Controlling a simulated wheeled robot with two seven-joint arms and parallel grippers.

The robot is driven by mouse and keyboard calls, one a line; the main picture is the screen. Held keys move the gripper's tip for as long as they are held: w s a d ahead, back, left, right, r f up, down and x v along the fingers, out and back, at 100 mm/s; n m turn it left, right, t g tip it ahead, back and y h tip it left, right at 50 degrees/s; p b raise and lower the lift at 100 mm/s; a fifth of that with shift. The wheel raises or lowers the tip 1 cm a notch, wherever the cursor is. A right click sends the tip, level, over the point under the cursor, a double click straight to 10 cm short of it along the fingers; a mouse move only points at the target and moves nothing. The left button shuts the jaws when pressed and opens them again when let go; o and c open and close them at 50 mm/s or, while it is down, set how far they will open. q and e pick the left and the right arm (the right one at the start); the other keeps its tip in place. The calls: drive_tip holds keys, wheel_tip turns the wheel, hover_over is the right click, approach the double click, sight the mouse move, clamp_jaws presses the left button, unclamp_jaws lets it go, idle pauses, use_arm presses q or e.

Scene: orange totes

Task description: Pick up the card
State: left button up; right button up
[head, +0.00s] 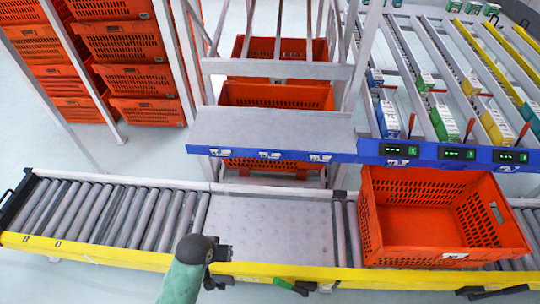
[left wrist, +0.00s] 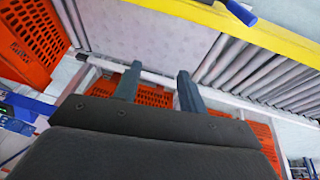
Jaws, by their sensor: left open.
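I cannot make out a loose card in either view. A small white label (head: 455,256) shows on the front rim of the orange tote (head: 385,240) on the conveyor at the right. My left gripper (head: 220,266) is over the conveyor's yellow front rail, left of that tote. In the left wrist view, its two fingers (left wrist: 158,88) are apart with nothing between them. My right gripper cannot be made out.
The roller conveyor (head: 110,210) runs across the front, with a bare metal plate (head: 270,225) in its middle. A grey shelf (head: 270,130) and a flow rack with several small boxes (head: 443,122) stand behind. Stacked orange totes (head: 125,42) stand at the back left.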

use_arm(q)
drive_tip(key=w+d+r+n+g+h, duration=0.1)
drive_tip(key=w+d+r+n+h, duration=0.2)
drive_tip(key=w+d, duration=0.65)
drive_tip(key=w+d+r+n+g+h, duration=0.1)
drive_tip(key=w+d+r+n, duration=0.35)
drive_tip(key=w+d, duration=0.5)
drive_tip(key=n+y, duration=0.1)
drive_tip(key=n, duration=0.9)
approach(269, 153)
drive_tip(key=shift+g, duration=0.3)
drive_tip(key=p+x, duration=0.1)
drive_tip(key=x, duration=0.1)
drive_tip(key=p+x, duration=0.1)
drive_tip(key=x, duration=0.1)
drive_tip(key=p+x, duration=0.1)
drive_tip(key=x, duration=0.2)
drive_tip(key=shift+w+p, duration=0.35)
drive_tip(key=shift+p, duration=0.05)
drive_tip(key=shift+f, duration=0.45)
use_arm(e)
drive_tip(key=s+d+f, duration=0.3)
drive_tip(key=s+f, duration=0.1)
drive_tip(key=f, duration=0.1)
drive_tip(key=shift+s+f, duration=0.25)
drive_tip(key=shift+f, duration=0.15)
use_arm(q)
drive_tip(key=c, duration=0.8)
use_arm(e)
drive_tip(key=shift+d, duration=0.1)
